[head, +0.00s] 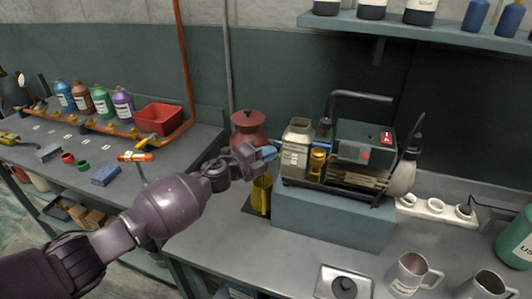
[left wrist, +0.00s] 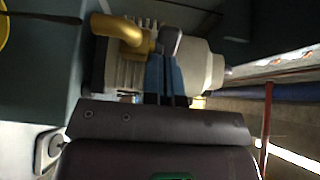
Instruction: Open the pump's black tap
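The pump (head: 296,152) is a beige, ribbed unit at the left end of a teal block on the bench. My left gripper (head: 269,153) is just left of it, blue fingertips pointing at its side. In the left wrist view, the blue fingers (left wrist: 167,75) lie almost together in front of the pump's ribbed body (left wrist: 117,66). A small dark grey piece, apparently the black tap (left wrist: 170,41), shows right at the fingertips; I cannot tell whether they touch or grip it. A brass elbow (left wrist: 118,31) is beside it. The tap is not distinct in the head view. My right gripper is not in view.
A yellow cup (head: 261,196) stands under my left gripper, and a dark red pot (head: 248,130) is behind it. A green-topped machine (head: 365,143) sits right of the pump. Metal mugs (head: 411,274) stand at the front right.

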